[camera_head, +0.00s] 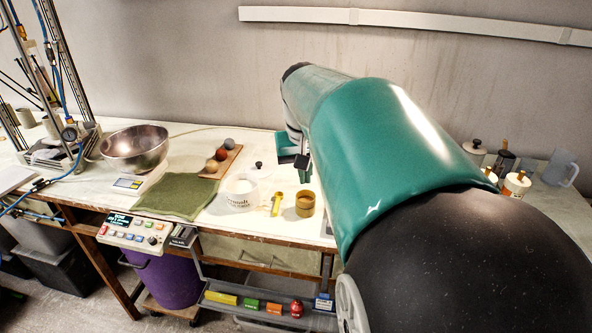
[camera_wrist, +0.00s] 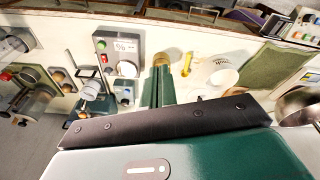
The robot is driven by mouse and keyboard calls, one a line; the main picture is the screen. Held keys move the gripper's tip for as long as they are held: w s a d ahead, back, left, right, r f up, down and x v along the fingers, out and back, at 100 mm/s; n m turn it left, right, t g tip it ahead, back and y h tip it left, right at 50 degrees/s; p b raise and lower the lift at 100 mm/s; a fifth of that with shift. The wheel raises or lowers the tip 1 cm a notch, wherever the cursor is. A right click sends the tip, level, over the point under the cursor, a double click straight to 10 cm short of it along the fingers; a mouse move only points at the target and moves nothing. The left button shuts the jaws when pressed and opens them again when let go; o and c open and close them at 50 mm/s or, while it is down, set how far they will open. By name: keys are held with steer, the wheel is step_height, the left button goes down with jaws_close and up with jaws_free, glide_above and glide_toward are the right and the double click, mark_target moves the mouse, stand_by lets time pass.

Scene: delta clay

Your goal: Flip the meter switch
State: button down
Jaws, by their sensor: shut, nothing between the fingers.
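In the wrist view, a grey box (camera_wrist: 105,55) with a small white display, a red button and a green button lies left of my gripper (camera_wrist: 160,70). It is probably the meter; a switch on it is too small to make out. In the head view my arm hides this box. My gripper also shows in the head view (camera_head: 301,163), over the table behind the ochre cup (camera_head: 305,205). Its green fingers are shut and empty, apart from the grey box. A control panel (camera_head: 150,238) with a lit display and coloured buttons hangs at the table's front edge, far from my gripper.
A white tub (camera_head: 241,200) and a yellow scoop (camera_head: 277,204) stand near the ochre cup. A green mat (camera_head: 183,196), a steel bowl (camera_head: 135,150) and a board with balls (camera_head: 232,158) lie to the left. Jars (camera_head: 516,186) and a clear jug (camera_head: 560,168) stand right.

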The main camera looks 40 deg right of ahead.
steer(key=s+d+f+m, duration=0.1)
steer(key=d+f+m, duration=0.1)
steer(key=d, duration=0.8)
steer(key=s+d+f+m+g+y, duration=0.1)
steer(key=s+d+m, duration=0.1)
steer(key=d, duration=0.8)
steer(key=shift+s+f+g+y, duration=0.3)
steer(key=shift+f, duration=0.1)
step_height(320, 180, down, 14)
